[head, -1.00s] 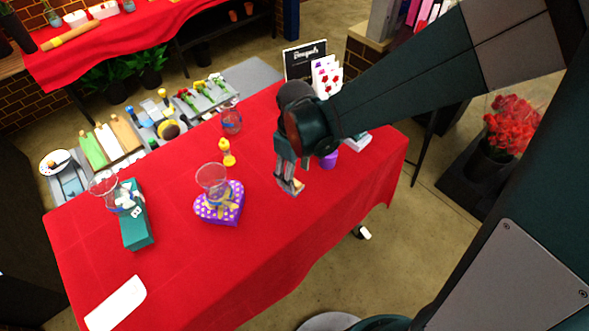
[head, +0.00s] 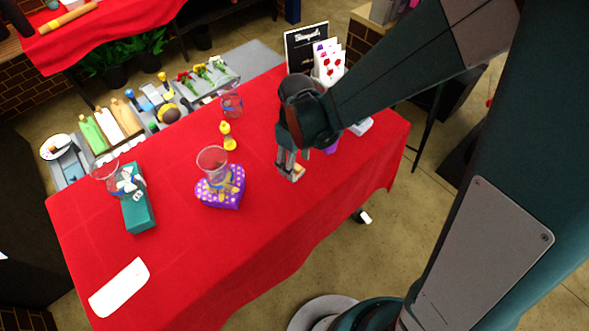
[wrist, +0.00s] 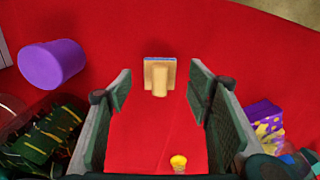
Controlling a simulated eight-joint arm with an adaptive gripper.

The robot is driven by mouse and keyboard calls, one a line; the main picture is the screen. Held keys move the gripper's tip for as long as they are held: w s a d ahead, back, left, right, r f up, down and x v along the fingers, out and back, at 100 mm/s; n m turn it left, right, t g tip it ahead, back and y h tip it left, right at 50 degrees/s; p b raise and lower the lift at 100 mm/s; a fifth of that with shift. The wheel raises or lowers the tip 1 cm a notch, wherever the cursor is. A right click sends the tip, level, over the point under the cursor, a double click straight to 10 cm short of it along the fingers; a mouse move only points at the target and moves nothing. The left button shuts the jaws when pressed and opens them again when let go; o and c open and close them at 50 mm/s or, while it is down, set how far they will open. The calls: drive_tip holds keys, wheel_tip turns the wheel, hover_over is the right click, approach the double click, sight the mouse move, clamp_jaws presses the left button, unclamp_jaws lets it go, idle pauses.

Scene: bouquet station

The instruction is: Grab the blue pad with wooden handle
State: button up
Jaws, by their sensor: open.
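The blue pad with wooden handle (wrist: 160,76) lies on the red tablecloth in the wrist view. Its pale wooden handle faces up, and a thin blue edge shows at the back of its wooden plate. My gripper (wrist: 160,92) is open, its two fingers on either side of the pad in the picture, with clear gaps and nothing held. In the head view, my gripper (head: 289,168) points down over the table, and a bit of the wooden piece (head: 299,172) shows beside its fingertips. The rest of the pad is hidden there.
The front of the table is mostly clear.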

sight(296, 166)
drive_tip(key=shift+f, duration=1.8)
drive_tip(key=c, duration=1)
